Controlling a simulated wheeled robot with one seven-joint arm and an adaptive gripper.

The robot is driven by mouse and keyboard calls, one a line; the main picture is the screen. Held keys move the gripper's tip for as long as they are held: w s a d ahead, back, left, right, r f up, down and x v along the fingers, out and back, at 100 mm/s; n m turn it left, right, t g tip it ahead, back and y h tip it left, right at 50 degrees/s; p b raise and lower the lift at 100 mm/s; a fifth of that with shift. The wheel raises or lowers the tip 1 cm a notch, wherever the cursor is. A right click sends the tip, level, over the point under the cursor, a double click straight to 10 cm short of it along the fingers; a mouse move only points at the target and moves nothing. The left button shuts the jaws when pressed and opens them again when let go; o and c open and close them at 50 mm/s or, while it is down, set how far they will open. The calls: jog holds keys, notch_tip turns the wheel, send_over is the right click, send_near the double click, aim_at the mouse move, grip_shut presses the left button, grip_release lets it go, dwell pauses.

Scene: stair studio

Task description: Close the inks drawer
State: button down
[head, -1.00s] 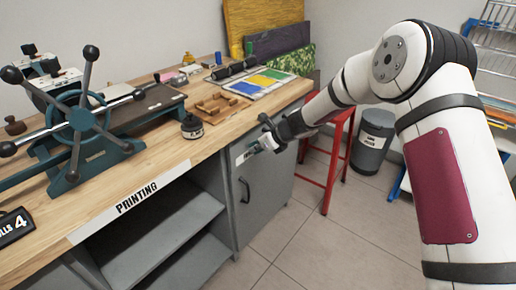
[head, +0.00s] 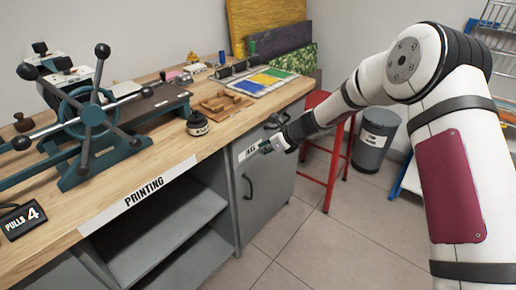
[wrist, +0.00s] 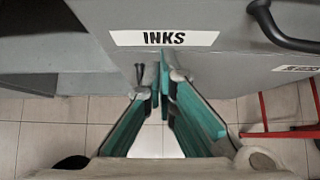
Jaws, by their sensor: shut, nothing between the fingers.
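The inks drawer (head: 242,165) is the grey top front of the cabinet under the bench's right end. Its front looks flush or nearly flush with the cabinet door below; a small gap cannot be ruled out. In the wrist view its front (wrist: 240,55) carries the white INKS label (wrist: 165,38), and a dark handle (wrist: 285,30) is at top right. My gripper (head: 266,148) is in front of the drawer, just right of the label. In the wrist view my gripper (wrist: 164,75) has its green fingers together and empty, just below the label. I cannot tell whether they touch the front.
The wooden bench top (head: 215,140) holds a press (head: 90,115), a black ink pot (head: 197,124) and a colour tray (head: 262,82). Below are open shelves (head: 165,225) and a handled cabinet door (head: 265,195). A red stool (head: 330,165) and grey bin (head: 373,145) stand right. Floor in front is clear.

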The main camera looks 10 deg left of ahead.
jog(key=s+d+r+n+g+h+p, duration=0.1)
jog(key=s+d+r+n, duration=0.6)
jog(key=s+r, duration=0.5)
jog(key=s+d+r+n+g+h+p, duration=0.1)
jog(key=s+d+r+n, duration=0.6)
jog(key=s+r, duration=0.6)
jog(key=s+d+n+h, duration=0.25)
jog(key=s+d, duration=0.25)
jog(key=s, duration=0.4)
jog(key=s+d+n+g+h, duration=0.1)
jog(key=s+d+n, duration=0.35)
jog(key=s, duration=0.45)
jog(key=s+d+n+h, duration=0.25)
jog(key=s+d, duration=0.35)
jog(key=s, duration=0.3)
notch_tip(320, 180, up, 15)
jog(key=t+p, duration=0.2)
jog(key=p, duration=1.1)
jog(key=shift+r+t, duration=0.2)
jog(key=shift+t, duration=0.1)
